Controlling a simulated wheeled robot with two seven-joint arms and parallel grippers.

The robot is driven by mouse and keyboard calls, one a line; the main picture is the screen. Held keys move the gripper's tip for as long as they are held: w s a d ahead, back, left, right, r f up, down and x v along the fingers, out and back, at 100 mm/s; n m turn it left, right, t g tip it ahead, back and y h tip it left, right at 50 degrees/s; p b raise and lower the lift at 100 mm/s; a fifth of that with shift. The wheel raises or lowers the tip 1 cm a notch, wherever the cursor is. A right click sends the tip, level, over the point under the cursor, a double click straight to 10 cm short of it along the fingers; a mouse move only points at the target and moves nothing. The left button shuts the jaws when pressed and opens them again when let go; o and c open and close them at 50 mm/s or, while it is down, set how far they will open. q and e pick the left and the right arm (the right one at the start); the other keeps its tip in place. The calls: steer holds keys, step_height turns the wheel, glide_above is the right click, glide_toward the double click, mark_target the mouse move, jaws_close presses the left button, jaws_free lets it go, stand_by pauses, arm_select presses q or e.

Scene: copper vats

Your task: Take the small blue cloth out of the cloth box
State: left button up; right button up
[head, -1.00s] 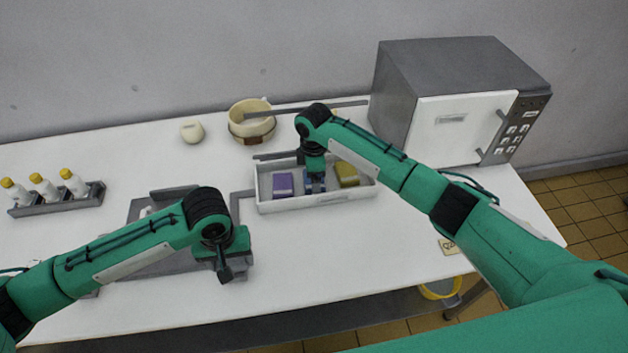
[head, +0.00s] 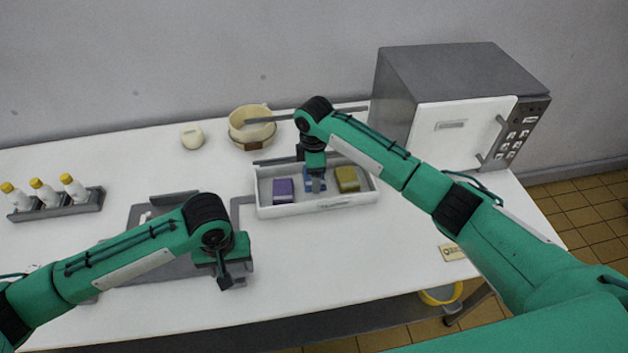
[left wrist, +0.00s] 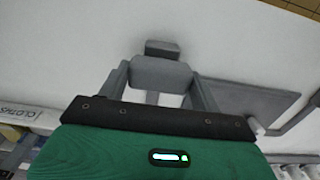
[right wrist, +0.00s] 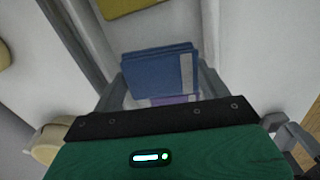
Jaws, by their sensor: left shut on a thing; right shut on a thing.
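The white cloth box (head: 330,203) stands near the middle of the table. The small blue cloth (head: 315,184) shows between a purple cloth (head: 283,190) and an olive-yellow cloth (head: 347,179). My right gripper (head: 315,172) is shut on the blue cloth from above, over the box; the folded blue cloth (right wrist: 160,75) fills its jaws in the right wrist view. I cannot tell how far the cloth is off the box floor. My left gripper (head: 225,278) is low at the front of the table, shut on a grey block-like part (left wrist: 160,75), which its arm mostly hides in the head view.
A grey microwave-like appliance (head: 450,95) stands right of the box. Behind the box are a cream bowl (head: 252,130) and a grey bar. Yellow-capped bottles (head: 43,192) stand in a rack at the left. The table right of the box's front is mostly clear.

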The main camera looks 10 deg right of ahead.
step_height(320, 180, up, 13)
steer(key=s+r, duration=0.3)
steer(key=s, duration=1.3)
stand_by(0.7)
